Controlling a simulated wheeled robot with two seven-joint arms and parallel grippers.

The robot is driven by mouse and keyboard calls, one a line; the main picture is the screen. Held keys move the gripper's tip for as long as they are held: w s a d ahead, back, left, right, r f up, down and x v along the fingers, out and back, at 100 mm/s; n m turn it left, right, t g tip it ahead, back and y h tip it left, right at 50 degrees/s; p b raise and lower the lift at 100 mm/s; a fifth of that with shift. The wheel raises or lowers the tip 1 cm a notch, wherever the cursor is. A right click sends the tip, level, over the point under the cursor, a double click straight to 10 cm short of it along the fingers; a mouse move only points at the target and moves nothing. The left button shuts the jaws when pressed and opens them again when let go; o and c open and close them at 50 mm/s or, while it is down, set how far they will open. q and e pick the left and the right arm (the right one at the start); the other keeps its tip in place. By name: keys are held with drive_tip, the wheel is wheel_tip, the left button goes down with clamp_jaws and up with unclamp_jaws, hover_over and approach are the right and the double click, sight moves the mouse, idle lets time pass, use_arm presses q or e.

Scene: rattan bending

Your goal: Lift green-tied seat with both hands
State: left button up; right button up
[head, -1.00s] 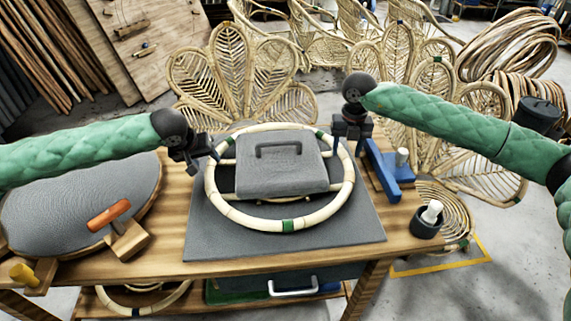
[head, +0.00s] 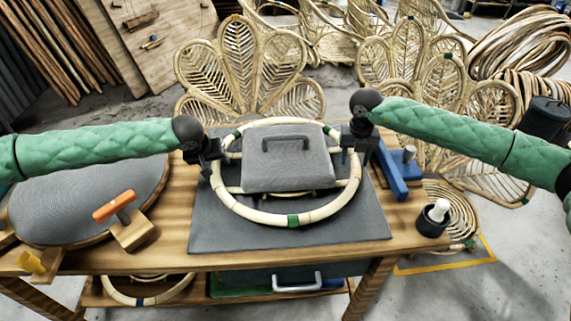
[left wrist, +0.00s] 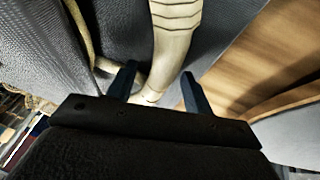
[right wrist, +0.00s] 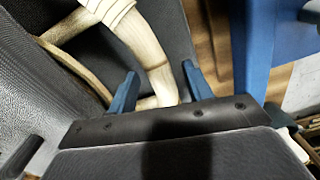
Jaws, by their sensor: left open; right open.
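The green-tied seat is a round rattan ring (head: 257,214) with green ties, lying around a grey block with a handle (head: 287,165) on a dark mat. My left gripper (head: 208,170) is at the ring's left side, open. In the left wrist view its fingers (left wrist: 160,88) stand on either side of the rattan (left wrist: 172,45). My right gripper (head: 352,158) is at the ring's right side, open. In the right wrist view its fingers (right wrist: 160,88) straddle the rattan (right wrist: 142,40). Neither gripper is closed on it.
A blue clamp (head: 388,172) stands close to the right gripper. A black cup with a white bottle (head: 433,218) sits at the table's right edge. An orange-handled tool (head: 114,206) and a round grey panel (head: 75,205) lie on the left. Finished rattan chairs stand behind.

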use_arm(q)
drive_tip(key=shift+x, duration=0.9)
use_arm(e)
drive_tip(key=shift+f, duration=0.85)
use_arm(q)
clamp_jaws()
use_arm(e)
clamp_jaws()
use_arm(q)
drive_tip(key=shift+r, duration=0.1)
